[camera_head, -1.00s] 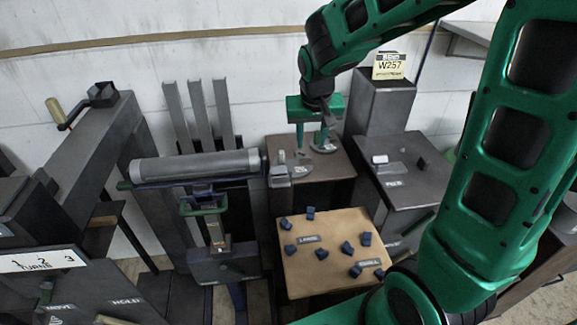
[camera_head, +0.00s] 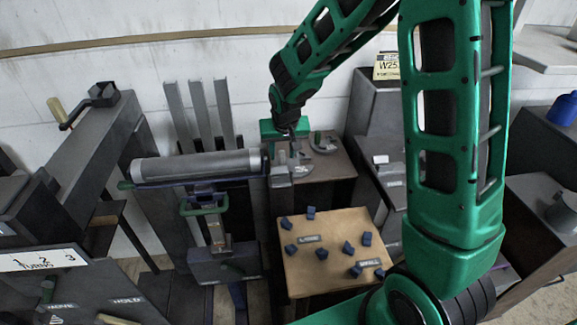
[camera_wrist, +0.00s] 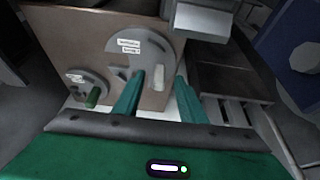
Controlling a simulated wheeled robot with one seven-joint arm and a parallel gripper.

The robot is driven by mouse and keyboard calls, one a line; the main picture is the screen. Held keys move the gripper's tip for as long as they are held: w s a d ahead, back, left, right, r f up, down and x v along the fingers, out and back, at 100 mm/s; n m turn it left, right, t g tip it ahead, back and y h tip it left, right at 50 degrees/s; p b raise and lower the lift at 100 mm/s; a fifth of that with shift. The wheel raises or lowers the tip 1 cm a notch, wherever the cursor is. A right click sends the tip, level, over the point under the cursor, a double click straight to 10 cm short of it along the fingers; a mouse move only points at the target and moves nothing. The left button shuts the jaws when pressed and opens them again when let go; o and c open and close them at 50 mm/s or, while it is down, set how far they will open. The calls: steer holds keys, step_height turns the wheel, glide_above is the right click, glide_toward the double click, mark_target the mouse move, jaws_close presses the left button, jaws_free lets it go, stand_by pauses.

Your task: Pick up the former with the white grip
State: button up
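The former with the white grip (camera_wrist: 158,79) is a grey rounded plate with two white labels in the wrist view. In the head view this grey former (camera_head: 282,168) is on the brown stand, partly hidden by my gripper. A second, smaller-looking grey former with a green grip (camera_wrist: 93,97) is to its left in the wrist view; in the head view it is to the right (camera_head: 323,144). My gripper (camera_wrist: 160,76) is open. The white grip appears between its two teal fingers; I cannot tell how deep or whether they touch it.
A grey roller (camera_head: 195,167) on a machine stands just left of the stand. In front is a tan board (camera_head: 325,275) with several small dark blue blocks. A dark bench (camera_head: 380,170) with a white item is to the right. Uprights (camera_head: 200,115) rise at the back left.

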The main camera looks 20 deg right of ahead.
mark_target(282, 154)
steer(key=shift+x, duration=1.7)
jaws_close()
steer(key=shift+r, duration=0.1)
